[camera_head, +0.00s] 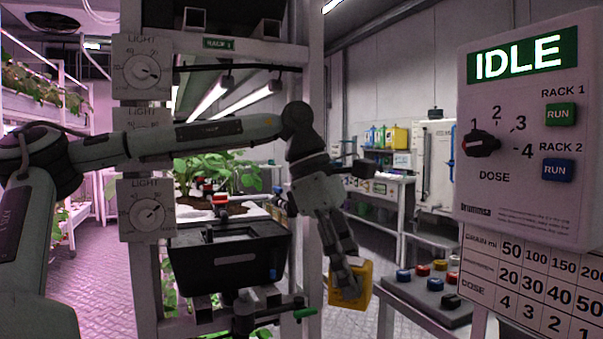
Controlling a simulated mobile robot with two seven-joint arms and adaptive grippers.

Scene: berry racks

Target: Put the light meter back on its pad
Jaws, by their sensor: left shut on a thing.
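My left arm comes in from the left, passes in front of the rack post and bends down in the middle. My left gripper (347,277) points down and is shut on a yellow box-shaped thing (361,296), which looks like the light meter. The gripper's fingers cover part of its top and left side. It is held in the air just right of the rack post and left of a low stand. I cannot make out the meter's pad. My right gripper is not in view.
A dark tank (230,262) sits in the rack below leafy plants (215,170). A green-handled valve (305,313) is beneath it. At right, a grey tray (427,310) holds several coloured caps. A control panel (530,200) reading IDLE stands close in front at right.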

